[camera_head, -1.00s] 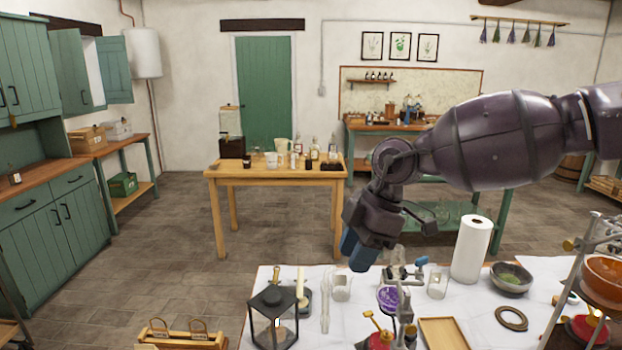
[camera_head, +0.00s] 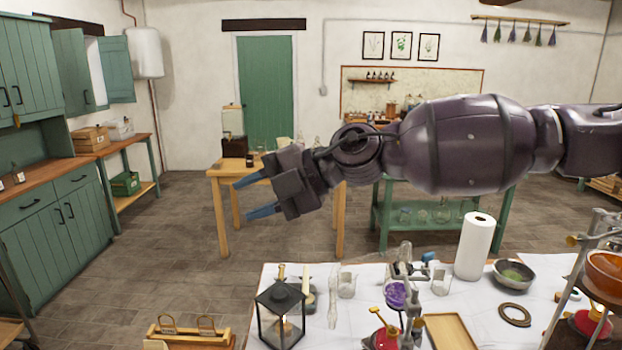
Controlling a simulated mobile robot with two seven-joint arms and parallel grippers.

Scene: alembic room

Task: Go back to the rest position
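My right gripper (camera_head: 248,197) is in the head view, on an arm that comes in from the right. It points left, its two blue fingers are spread apart, and nothing is between them. It is raised, in front of the wooden table in the middle of the room and above the level of the near worktop. My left gripper is not in view.
The near white-covered worktop (camera_head: 466,300) holds a black lantern (camera_head: 281,315), a paper towel roll (camera_head: 474,246), a bowl (camera_head: 513,277), glassware and a metal stand. A wooden table (camera_head: 229,169) stands beyond. Open floor lies to the left.

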